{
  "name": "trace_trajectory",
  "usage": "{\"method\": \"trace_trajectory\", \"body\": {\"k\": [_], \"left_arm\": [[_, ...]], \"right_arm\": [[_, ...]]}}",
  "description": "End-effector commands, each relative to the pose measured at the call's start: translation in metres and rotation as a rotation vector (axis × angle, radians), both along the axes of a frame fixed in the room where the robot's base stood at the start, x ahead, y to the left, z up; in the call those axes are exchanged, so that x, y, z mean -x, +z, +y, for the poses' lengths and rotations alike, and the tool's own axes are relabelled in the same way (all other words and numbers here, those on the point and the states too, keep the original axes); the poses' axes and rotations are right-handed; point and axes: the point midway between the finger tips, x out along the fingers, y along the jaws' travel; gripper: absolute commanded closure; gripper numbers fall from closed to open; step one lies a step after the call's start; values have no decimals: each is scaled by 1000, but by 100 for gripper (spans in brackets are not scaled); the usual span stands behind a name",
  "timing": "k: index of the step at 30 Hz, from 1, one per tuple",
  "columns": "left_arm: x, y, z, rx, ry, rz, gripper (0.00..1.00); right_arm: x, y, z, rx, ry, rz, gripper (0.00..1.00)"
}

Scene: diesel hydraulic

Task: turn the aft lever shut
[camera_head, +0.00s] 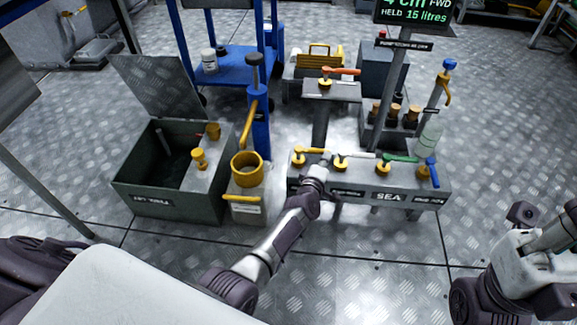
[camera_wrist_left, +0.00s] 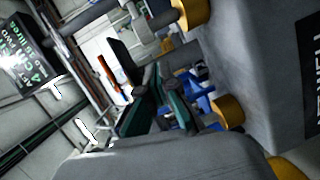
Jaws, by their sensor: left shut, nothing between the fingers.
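A grey valve bench (camera_head: 368,184) stands in front of me with a row of levers on yellow hubs. I cannot tell which is the aft one; only "SEA" reads clearly among the front labels. My left gripper (camera_head: 322,158) is shut and empty, at the bench top between the two yellow levers. Contact is unclear. In the left wrist view its dark fingers (camera_wrist_left: 135,90) lie near a yellow hub (camera_wrist_left: 230,110).
An orange-red lever (camera_head: 341,71) sits on a pedestal behind the bench. A sign (camera_head: 412,13) reads "4 cm FWD, HELD 15 litres". An open grey bin (camera_head: 150,206) and a blue hand pump (camera_head: 259,120) with a yellow cup stand left. My right forearm shows at the right edge.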

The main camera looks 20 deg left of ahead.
Motion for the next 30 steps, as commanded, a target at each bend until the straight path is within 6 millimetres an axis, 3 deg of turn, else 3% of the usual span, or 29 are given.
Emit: {"method": "trace_trajectory", "body": {"k": [20, 30], "left_arm": [[0, 6, -1, 0, -1, -11, 100], [43, 7, -1, 2, 1, -3, 100]], "right_arm": [[1, 0, -1, 0, -1, -1, 100], [0, 0, 0, 0, 0, 0, 100]]}}
